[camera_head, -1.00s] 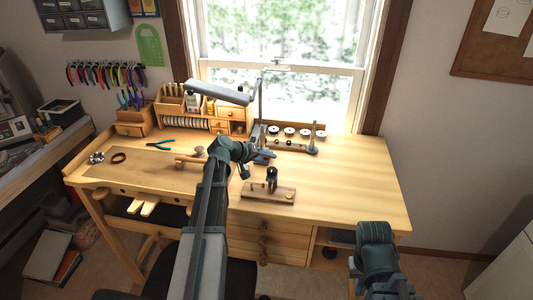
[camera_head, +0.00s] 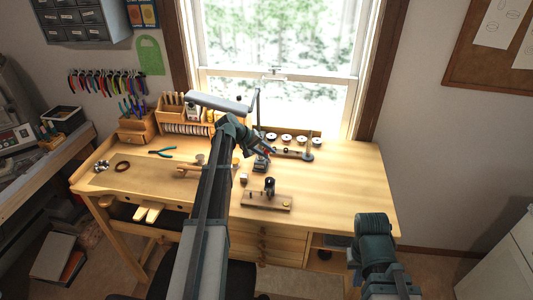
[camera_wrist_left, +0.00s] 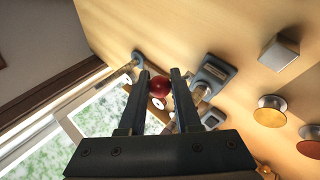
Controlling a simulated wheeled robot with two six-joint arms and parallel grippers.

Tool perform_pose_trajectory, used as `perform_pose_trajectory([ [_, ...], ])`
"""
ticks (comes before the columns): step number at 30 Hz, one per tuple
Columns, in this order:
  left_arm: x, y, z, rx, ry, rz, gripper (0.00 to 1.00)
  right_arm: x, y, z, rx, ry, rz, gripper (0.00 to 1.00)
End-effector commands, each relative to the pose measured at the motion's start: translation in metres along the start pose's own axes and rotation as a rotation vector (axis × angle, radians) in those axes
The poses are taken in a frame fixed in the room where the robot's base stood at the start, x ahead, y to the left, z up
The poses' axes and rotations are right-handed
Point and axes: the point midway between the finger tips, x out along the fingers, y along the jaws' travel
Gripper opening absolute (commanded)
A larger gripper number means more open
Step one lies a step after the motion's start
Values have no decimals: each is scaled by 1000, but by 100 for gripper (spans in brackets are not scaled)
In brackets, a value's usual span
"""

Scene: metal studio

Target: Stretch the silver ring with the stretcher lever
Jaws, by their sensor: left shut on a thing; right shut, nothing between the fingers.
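My left gripper (camera_head: 267,153) is shut on a red ball knob, seen between the two fingertips in the left wrist view (camera_wrist_left: 159,86). The knob looks like the end of the stretcher's lever, but the lever arm is mostly hidden. The blue-grey stretcher base (camera_head: 261,165) stands on the bench just below the gripper; it also shows beyond the fingers in the wrist view (camera_wrist_left: 213,74). I cannot make out the silver ring. Only my right arm shows, low at the right; its fingers are hidden.
A wooden board with a dark post (camera_head: 267,201) stands in front, with a small metal cube (camera_head: 243,178) behind it. A rack with several white discs (camera_head: 286,137) is at the back. A desk lamp (camera_head: 219,103) hangs behind my wrist. The bench's right side (camera_head: 345,175) is clear.

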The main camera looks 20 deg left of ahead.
Motion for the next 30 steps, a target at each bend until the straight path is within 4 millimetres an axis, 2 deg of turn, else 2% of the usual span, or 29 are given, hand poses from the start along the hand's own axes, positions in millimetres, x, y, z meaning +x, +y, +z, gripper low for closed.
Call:
perform_pose_trajectory([
  [9,0,1,-4,3,8,3,0,0,0,0,0,0,0,0],
  [10,0,1,-4,3,8,3,33,0,0,0,0,0,0,0],
  [15,0,0,-3,2,6,2,61,0,0,0,0,0,0,0],
  [25,-4,1,-2,1,4,1,61,-3,0,0,0,0,0,0],
  [30,-26,4,-2,0,5,1,61,-22,2,1,2,0,0,0],
])
